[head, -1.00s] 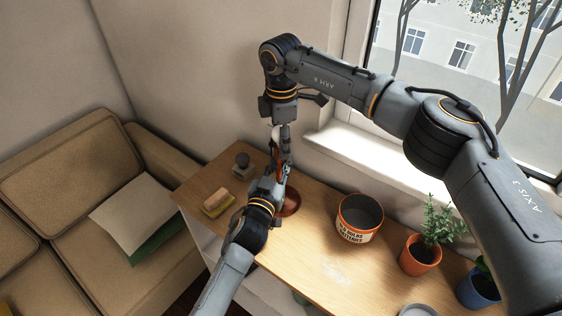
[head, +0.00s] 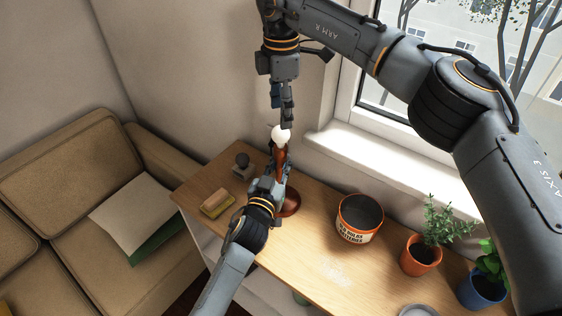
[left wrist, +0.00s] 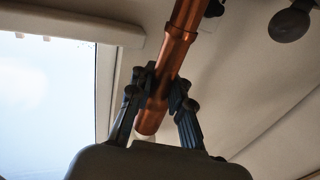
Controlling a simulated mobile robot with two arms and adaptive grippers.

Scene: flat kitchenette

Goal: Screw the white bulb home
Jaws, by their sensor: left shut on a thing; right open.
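The white bulb (head: 281,134) sits at the top of the copper-red lamp stem (head: 281,156), above the round lamp base (head: 291,203) on the table. Its thread is not visible, so I cannot tell how deep it sits. My left gripper (head: 276,168) is shut on the stem below the bulb. In the left wrist view, the fingers (left wrist: 160,98) of that gripper flank the copper stem (left wrist: 180,45). My right gripper (head: 286,115) is open, pointing down just above the bulb; the bulb is not between its fingers.
On the wooden table (head: 320,235) are a sponge-like block (head: 217,203), a dark knobbed object (head: 242,165), a labelled tin (head: 360,218) and two potted plants in orange (head: 421,256) and blue (head: 483,288) pots. The window sill (head: 360,150) runs behind. A sofa (head: 60,190) stands left.

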